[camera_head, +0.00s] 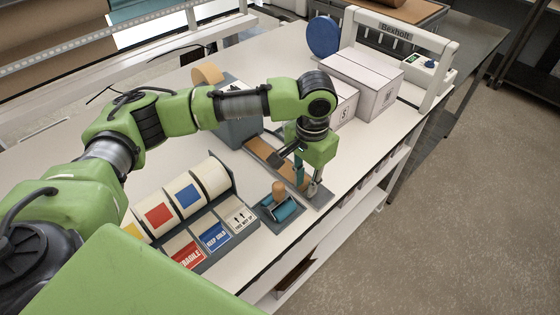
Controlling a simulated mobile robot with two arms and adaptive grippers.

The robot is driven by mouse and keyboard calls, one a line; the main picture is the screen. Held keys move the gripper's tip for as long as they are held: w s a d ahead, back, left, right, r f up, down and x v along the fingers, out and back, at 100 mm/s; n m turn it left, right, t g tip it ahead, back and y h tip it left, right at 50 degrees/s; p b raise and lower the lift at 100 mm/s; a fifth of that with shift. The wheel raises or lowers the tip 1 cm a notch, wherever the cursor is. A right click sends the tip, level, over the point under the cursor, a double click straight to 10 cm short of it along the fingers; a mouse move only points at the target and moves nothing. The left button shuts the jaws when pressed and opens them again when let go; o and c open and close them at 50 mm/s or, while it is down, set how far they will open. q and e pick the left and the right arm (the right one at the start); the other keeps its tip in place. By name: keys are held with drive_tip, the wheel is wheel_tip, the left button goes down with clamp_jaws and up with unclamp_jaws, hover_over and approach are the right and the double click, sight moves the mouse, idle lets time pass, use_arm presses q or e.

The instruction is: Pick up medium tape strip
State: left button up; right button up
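My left gripper (306,184) points down over the near end of a grey strip holder on the white bench. Its fingers look apart, with nothing visible held between them. The gripper hides part of the holder, so I cannot tell separate strip lengths or which is the medium strip. I cannot tell whether the fingertips touch the holder. My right gripper is not in view.
A tape dispenser with a brown roll (207,74) stands behind the holder. A teal roller with a wooden knob (279,190) is close left of the gripper. A label rack (209,182) stands farther left. White boxes (372,84) and a white frame (437,75) are behind right.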

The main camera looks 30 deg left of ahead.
use_arm(q)
drive_tip(key=shift+r, duration=0.1)
clamp_jaws()
